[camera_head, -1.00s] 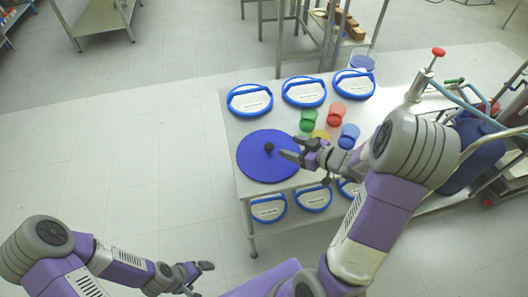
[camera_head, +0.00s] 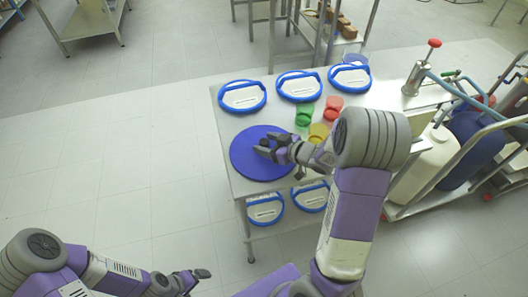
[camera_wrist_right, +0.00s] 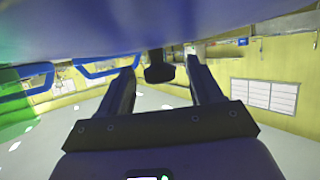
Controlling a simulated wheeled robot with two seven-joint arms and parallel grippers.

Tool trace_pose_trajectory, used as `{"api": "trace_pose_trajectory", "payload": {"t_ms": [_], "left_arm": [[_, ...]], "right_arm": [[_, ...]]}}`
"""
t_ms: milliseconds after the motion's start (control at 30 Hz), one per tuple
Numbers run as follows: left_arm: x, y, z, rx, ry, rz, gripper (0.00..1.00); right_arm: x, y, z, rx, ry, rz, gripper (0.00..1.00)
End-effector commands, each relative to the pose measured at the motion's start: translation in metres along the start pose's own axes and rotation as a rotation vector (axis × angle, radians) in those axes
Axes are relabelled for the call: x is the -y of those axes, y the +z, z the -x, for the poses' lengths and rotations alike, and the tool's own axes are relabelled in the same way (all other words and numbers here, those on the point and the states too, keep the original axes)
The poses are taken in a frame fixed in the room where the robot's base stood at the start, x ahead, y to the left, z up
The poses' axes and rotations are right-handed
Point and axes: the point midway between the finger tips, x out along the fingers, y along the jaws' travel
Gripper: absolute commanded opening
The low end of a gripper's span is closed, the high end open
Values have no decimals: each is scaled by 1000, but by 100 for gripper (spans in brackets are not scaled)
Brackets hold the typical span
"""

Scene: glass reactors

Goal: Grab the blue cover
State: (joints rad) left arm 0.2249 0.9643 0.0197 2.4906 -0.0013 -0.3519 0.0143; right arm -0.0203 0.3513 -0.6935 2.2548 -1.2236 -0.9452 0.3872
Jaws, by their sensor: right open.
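The blue cover (camera_head: 252,168) is a flat round disc lying on the near left corner of the metal table. Its dark knob (camera_wrist_right: 159,68) shows in the right wrist view, between the two fingers and toward their tips. My right gripper (camera_head: 264,148) is open over the cover, with its fingers around the knob's two sides but not closed on it.
Blue-rimmed lids (camera_head: 242,97) stand in a row along the table's back. Green (camera_head: 304,113), red (camera_head: 333,108) and yellow (camera_head: 318,132) beakers sit right of the cover, close to my right arm. More lids (camera_head: 265,209) lie on the lower shelf. A cart with containers (camera_head: 425,160) stands right.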

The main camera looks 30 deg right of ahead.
Motion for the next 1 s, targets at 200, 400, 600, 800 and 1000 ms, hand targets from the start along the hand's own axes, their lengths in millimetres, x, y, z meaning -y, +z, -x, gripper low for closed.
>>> {"api": "trace_pose_trajectory", "payload": {"t_ms": [200,400,600,800,1000], "left_arm": [[0,0,0,0,0,0,97],[0,0,0,0,0,0,97],[0,0,0,0,0,0,97],[0,0,0,0,0,0,97],[-3,0,9,0,0,0,97]], "right_arm": [[0,-1,0,-1,1,-1,64],[0,-1,0,-1,1,-1,34],[0,0,0,-1,1,-1,3],[0,-1,0,-2,1,0,0],[-1,-19,7,-6,3,1,0]]}}
